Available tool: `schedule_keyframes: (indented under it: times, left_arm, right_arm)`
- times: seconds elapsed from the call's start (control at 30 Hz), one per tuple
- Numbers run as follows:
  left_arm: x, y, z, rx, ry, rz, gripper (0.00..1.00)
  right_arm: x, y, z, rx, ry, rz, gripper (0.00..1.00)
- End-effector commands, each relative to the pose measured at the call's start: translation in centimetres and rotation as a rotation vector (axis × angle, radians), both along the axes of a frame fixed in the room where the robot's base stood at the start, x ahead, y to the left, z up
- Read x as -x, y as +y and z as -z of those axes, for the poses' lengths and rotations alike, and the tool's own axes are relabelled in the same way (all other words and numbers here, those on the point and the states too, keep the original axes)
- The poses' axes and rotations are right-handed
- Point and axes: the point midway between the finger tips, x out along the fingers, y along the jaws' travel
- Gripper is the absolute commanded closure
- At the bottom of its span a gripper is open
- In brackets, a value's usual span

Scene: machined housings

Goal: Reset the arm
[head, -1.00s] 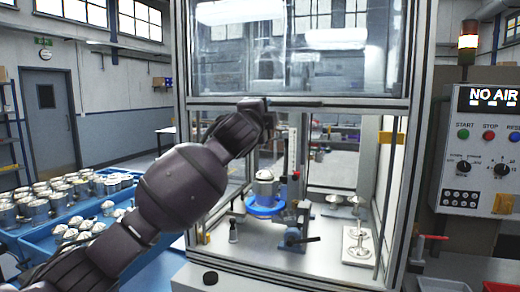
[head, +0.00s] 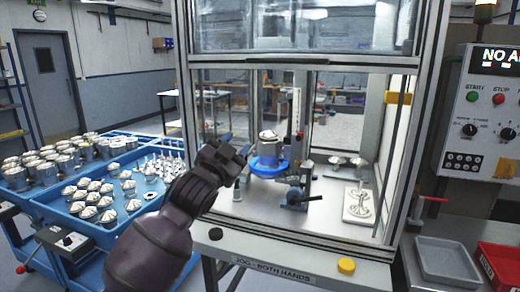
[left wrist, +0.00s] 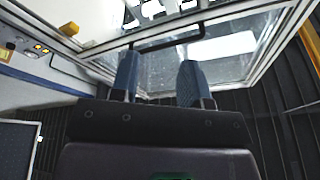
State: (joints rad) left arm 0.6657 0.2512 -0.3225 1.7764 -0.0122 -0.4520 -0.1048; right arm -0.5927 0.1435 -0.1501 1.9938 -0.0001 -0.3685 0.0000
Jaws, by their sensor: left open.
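My left arm comes in from the bottom of the head view, and its left gripper (head: 232,158) is in front of the left side of the machine's open front. In the left wrist view my left gripper (left wrist: 160,78) shows two blue-grey fingers apart, with nothing between them. A glazed frame lies beyond the fingers there. My right gripper is in neither view.
A metal housing (head: 268,138) sits on a blue ring fixture (head: 268,165) inside the machine cabinet (head: 425,130). Blue trolleys (head: 85,232) with several metal parts stand at the left. A grey tray (head: 447,262) and a red tray (head: 500,262) lie at the lower right.

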Motion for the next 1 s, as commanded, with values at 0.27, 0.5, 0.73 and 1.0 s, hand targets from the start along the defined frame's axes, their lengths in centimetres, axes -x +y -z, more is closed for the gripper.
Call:
schedule_keyframes:
  times: [0.27,0.5,0.73,1.0]
  left_arm:
    - [3.5,5.8,11.8,0.153,0.184,-0.05,0.58]
    - [8.4,10.5,21.2,0.244,0.335,-0.13,0.58]
    - [14.8,14.9,29.9,0.29,0.484,-0.232,0.58]
    - [24.5,19.2,39.3,0.312,0.688,-0.371,0.58]
  right_arm:
    - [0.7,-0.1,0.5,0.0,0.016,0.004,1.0]
    - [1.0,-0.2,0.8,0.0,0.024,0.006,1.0]
    - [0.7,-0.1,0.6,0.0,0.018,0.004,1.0]
    - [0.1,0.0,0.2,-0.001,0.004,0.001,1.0]
